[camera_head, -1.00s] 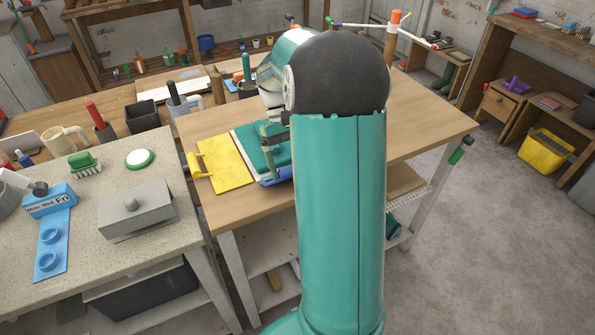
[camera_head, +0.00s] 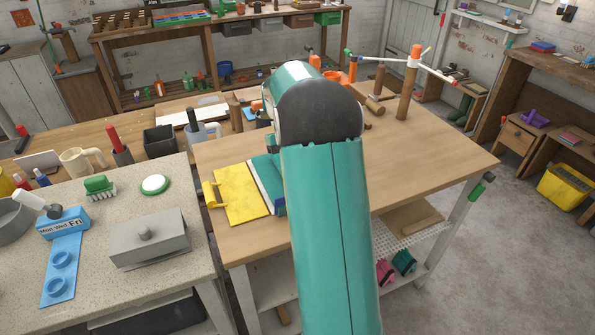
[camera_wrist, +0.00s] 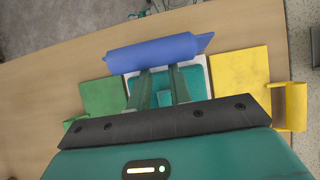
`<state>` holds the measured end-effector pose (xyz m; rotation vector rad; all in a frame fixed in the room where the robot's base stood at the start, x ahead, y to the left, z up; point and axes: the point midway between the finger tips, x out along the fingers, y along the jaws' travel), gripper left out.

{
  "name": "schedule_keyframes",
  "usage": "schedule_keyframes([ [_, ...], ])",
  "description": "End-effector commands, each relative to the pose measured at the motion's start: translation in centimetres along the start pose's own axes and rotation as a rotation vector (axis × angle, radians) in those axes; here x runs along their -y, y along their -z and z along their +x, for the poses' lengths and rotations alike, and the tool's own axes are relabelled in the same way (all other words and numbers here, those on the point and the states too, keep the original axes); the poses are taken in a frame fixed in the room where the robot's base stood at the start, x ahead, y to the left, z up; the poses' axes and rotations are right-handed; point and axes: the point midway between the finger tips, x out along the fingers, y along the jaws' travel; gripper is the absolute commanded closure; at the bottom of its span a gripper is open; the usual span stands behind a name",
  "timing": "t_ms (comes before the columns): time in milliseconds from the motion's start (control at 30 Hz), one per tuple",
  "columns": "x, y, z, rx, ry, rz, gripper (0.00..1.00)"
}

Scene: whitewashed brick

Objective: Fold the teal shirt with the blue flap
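The teal shirt (camera_wrist: 156,88) lies on a white-edged board, between a green flap (camera_wrist: 103,96) on the left and a yellow flap (camera_wrist: 240,82) on the right in the wrist view. The blue flap (camera_wrist: 155,53) crosses the shirt's far end there; its exact tilt is unclear. My gripper (camera_wrist: 160,71) has two dark green fingers apart over the shirt, tips close to the blue flap; contact is unclear. In the head view my arm hides the gripper and much of the board, leaving the yellow flap (camera_head: 240,194) and a strip of shirt (camera_head: 267,174) visible.
The board is on a wooden table (camera_head: 430,165), bare at right. A wooden post with coloured arms (camera_head: 405,85) and an orange tool (camera_head: 352,70) stand behind.

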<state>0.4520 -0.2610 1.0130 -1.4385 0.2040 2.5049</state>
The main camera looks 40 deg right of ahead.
Motion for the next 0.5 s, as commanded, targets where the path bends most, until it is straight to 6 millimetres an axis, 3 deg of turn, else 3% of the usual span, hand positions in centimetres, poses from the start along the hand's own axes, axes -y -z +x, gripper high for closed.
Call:
schedule_keyframes([
  [33, -0.07, -0.07, 0.0, 0.0, 0.0, 0.001, 0.69],
  [367, -0.11, -0.08, -0.04, 0.002, 0.0, 0.003, 0.05],
  [400, -0.11, -0.07, -0.05, 0.002, 0.0, 0.003, 0.0],
  [500, -0.11, -0.04, -0.07, 0.002, 0.0, 0.003, 0.0],
])
